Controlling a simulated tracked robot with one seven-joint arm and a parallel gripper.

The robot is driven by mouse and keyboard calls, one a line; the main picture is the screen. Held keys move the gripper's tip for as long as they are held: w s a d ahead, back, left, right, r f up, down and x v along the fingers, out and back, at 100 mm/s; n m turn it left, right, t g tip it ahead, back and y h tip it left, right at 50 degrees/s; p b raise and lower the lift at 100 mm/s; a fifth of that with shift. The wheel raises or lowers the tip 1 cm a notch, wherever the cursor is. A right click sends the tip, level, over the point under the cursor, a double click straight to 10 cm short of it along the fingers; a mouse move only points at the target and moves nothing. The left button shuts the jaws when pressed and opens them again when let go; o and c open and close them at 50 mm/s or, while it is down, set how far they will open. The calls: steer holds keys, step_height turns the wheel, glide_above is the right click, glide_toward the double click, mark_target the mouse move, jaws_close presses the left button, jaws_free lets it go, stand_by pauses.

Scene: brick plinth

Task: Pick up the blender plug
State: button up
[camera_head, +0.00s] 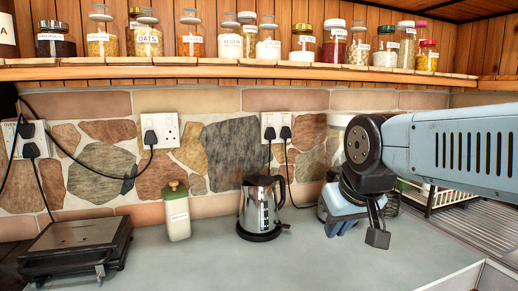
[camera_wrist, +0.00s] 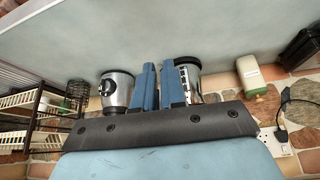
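The right-hand wall socket holds two black plugs side by side. The right one, with a cord running down and right behind the kettle toward the blender, looks like the blender plug (camera_head: 285,132); the cord's end is hidden. The blender's clear jar (camera_head: 338,122) is mostly hidden behind my arm; its silver base (camera_wrist: 117,87) seems to show in the wrist view. My gripper (camera_head: 360,230) hangs right of and below the plug, clear of it. In the wrist view, its blue fingers (camera_wrist: 158,85) are close together with nothing visible between them; whether they are shut is unclear.
A steel kettle (camera_head: 261,207) stands below the socket, left of my gripper. A lidded bottle (camera_head: 177,212) and a dark grill (camera_head: 76,245) stand farther left. A jar-filled shelf (camera_head: 230,68) overhangs the wall. A rack (camera_head: 450,194) is at right. The front counter is clear.

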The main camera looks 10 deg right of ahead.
steer(key=o, duration=0.8)
steer(key=w+d+r+n+t, duration=0.1)
steer(key=w+n, duration=0.1)
steer(key=w, duration=0.2)
steer(key=w+d+r+n+t, duration=0.1)
steer(key=w+d+n, duration=0.1)
steer(key=w+n, duration=0.1)
steer(key=w+d+r+n+t+h, duration=0.1)
steer(key=w+d+r+n, duration=0.1)
steer(key=w, duration=0.3)
steer(key=shift+w+n, duration=0.2)
steer(key=shift+n, duration=0.2)
steer(key=shift+c, duration=0.2)
steer(key=shift+o, duration=0.7)
steer(key=w+d+r+n+t, duration=0.1)
steer(key=w+n, duration=0.3)
steer(key=w, duration=0.1)
steer(key=w+d+r+n+t, duration=0.1)
steer(key=w+d+r+n, duration=0.1)
steer(key=w+n, duration=0.3)
steer(key=shift+w+d+r+t+h, duration=0.15)
steer(key=shift+w+d+t+h, duration=0.2)
steer(key=shift+w, duration=0.35)
steer(key=n+t+y, duration=0.4)
steer(key=n+t, duration=0.1)
steer(key=n, duration=1.5)
glide_toward(287, 136)
steer(key=shift+g, duration=0.25)
steer(key=shift+x, duration=4.55)
